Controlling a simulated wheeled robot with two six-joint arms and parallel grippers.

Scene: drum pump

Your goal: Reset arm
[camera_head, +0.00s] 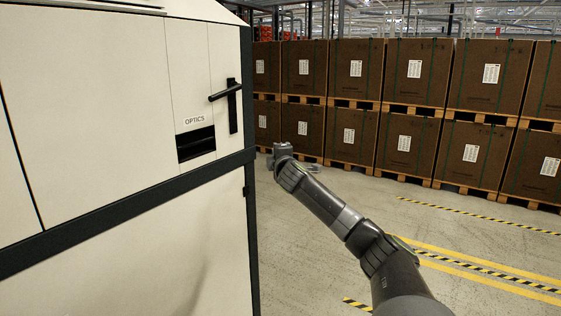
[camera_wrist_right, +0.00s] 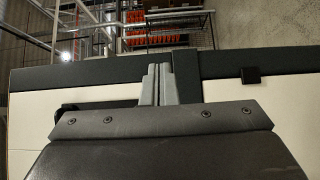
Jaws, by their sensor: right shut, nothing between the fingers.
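My right arm reaches in from the bottom right in the head view, and its wrist end (camera_head: 284,152) is just right of the cabinet's front edge, apart from the black handle. My right gripper (camera_wrist_right: 158,84) shows in the wrist view with its two grey fingers together and empty. Its fingertips are hard to make out in the head view. My left gripper is not in view.
A cream cabinet (camera_head: 90,110) with dark trim fills the left side. It has a black handle (camera_head: 232,106) and a dark slot (camera_head: 196,144) under an "OPTICS" label. Stacked brown boxes (camera_head: 355,70) on pallets stand behind. The striped floor at right is open.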

